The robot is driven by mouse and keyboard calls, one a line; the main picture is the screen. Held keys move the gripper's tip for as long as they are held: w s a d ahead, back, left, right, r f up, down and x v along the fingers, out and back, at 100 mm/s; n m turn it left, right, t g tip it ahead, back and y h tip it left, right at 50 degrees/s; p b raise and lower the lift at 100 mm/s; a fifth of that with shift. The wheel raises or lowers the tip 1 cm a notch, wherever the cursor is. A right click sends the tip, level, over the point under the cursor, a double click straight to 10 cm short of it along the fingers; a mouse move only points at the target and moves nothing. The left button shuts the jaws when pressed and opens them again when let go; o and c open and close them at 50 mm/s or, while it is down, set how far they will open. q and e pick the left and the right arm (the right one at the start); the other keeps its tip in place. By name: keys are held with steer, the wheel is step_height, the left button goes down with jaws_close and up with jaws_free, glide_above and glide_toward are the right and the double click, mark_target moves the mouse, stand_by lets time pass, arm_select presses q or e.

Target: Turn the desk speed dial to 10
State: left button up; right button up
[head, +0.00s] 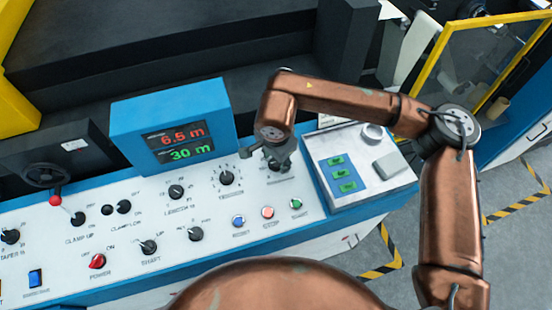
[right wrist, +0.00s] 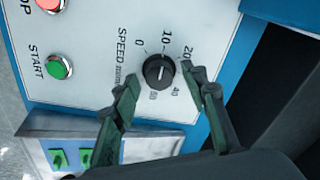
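The speed dial (right wrist: 159,71) is a round black knob with a white line on a white panel. Its scale has 0, 10, 20, 40 and a further number that is hard to read. In the head view, my right gripper (head: 279,160) points down at the panel's right part and hides the dial. My left gripper is not in view.
The green start button (right wrist: 59,68) sits near the dial. A display (head: 180,138) reads 6.5 m and 30 m. Other black knobs, such as one left of the gripper (head: 227,178), fill the panel (head: 125,255). A box with green buttons (head: 385,190) stands to the right.

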steer(key=v, duration=1.2)
steer(key=shift+r, duration=0.1)
stand_by(0.4)
